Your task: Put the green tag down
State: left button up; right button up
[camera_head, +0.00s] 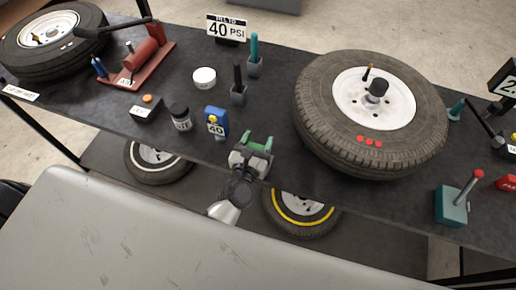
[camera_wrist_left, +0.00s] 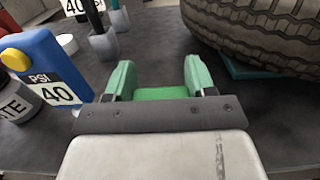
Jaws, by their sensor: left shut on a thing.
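My left gripper (camera_head: 257,144) is over the front part of the dark bench top, between the blue PSI gauge and the large tyre. It is shut on the green tag, which shows as a flat bright green strip (camera_wrist_left: 160,93) between the two paler green fingers in the left wrist view. The gripper (camera_wrist_left: 158,78) hides part of the tag. I cannot tell whether the tag touches the bench. My right gripper is not in view.
The blue gauge (camera_head: 216,122) reading 40 stands left of the gripper, beside a dark jar (camera_head: 181,117). The large tyre (camera_head: 322,127) lies to the right. Two grey holders with upright handles (camera_head: 238,92) (camera_head: 254,65) stand behind. Bare bench (camera_head: 275,115) lies between them and the tyre.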

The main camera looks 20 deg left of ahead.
pick_arm(q)
notch_tip(320, 180, down, 2)
jog(key=shift+f+b, duration=0.15)
jog(key=shift+b, duration=0.45)
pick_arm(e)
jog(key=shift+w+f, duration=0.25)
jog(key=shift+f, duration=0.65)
pick_arm(q)
jog(key=shift+f, duration=0.1)
jog(key=o, duration=0.9)
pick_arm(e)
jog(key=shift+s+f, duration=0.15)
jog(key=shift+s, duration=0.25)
